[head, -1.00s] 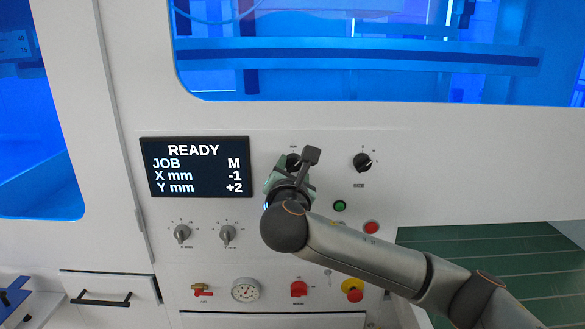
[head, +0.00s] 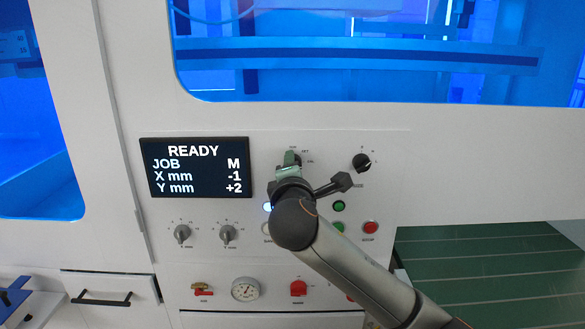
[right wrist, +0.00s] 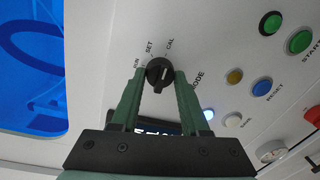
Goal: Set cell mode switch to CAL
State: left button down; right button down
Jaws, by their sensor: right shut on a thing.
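The cell mode switch (right wrist: 159,74) is a round black knob in the right wrist view, with RUN, SET and CAL printed around it and MODE beside it. My right gripper (right wrist: 157,78) has its two green fingers on either side of the knob and is shut on it. A pale mark shows on the knob's face, but I cannot tell for sure which label it points to. In the head view my right gripper (head: 290,164) is at the panel and hides most of the knob. The display (head: 194,167) reads READY, JOB M, X mm -1, Y mm +2. My left gripper is not in view.
The SIZE knob (head: 362,162) is to the right. Green (head: 339,206) and red (head: 370,227) buttons lie below it. Two grey knobs (head: 182,234) are under the display. A gauge (head: 245,289) and a red-handled valve (head: 203,289) sit lower.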

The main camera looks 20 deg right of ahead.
jog(key=shift+m, duration=0.4)
jog(key=shift+c, duration=2)
grip_release()
jog(key=b+v, duration=0.1)
jog(key=v, duration=1.1)
jog(key=shift+s+b, duration=0.25)
jog(key=shift+b, duration=0.1)
jog(key=shift+a, duration=0.1)
